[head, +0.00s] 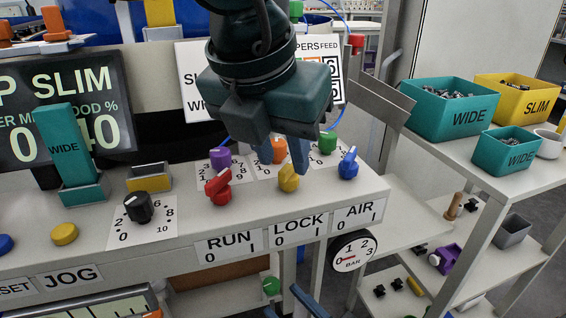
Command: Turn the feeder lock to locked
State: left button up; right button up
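The feeder lock is a yellow knob (289,181) on the pale console top, above the LOCK 0/I label (299,229). It sits between the red RUN knob (218,187) and the blue AIR knob (348,164). The direction of its handle is hard to read. My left gripper (274,160) reaches down just above and behind the yellow knob, fingers apart, with nothing seen between them. Contact with the knob cannot be made out. Blue finger-like parts, apparently of my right gripper (297,303), show at the bottom edge, below the console front; their opening is unclear.
Purple (220,158), orange and green (327,142) knobs stand behind the front row. A black dial (139,207) and a teal WIDE block (66,146) are to the left. A shelf with teal and yellow bins (518,97) stands at right.

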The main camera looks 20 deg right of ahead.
pick_arm(q)
jog(key=shift+w+d+f, duration=0.2)
jog(key=shift+f, duration=0.45)
jog(key=shift+c, duration=0.4)
grip_shut()
